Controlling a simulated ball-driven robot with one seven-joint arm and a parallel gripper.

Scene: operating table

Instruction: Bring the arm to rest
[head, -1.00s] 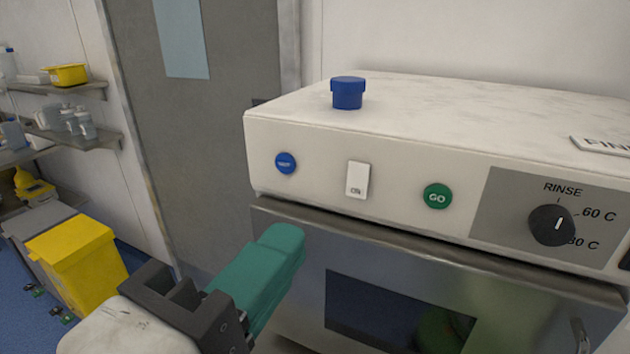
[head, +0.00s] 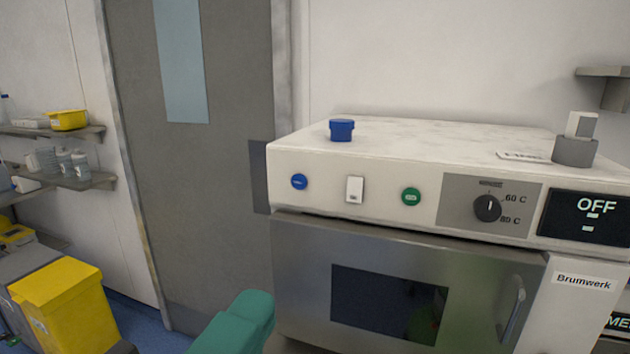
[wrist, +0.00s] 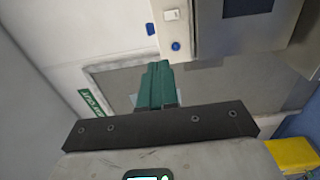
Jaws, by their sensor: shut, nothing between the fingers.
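My gripper (head: 250,310) shows at the bottom of the head view, with its green fingers together and nothing between them. It is in front of and to the left of the washer (head: 400,240), apart from it. In the wrist view the green fingers (wrist: 155,85) are closed side by side, and the washer's corner (wrist: 220,25) lies beyond them, tilted. The rest of my arm is mostly out of the head view.
A blue knob (head: 341,130) and a grey-white piece (head: 576,140) stand on the washer top. The washer's display (head: 590,217) reads OFF. A grey door (head: 200,200) is behind. Yellow bin (head: 62,305) and shelves (head: 85,178) are on the left.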

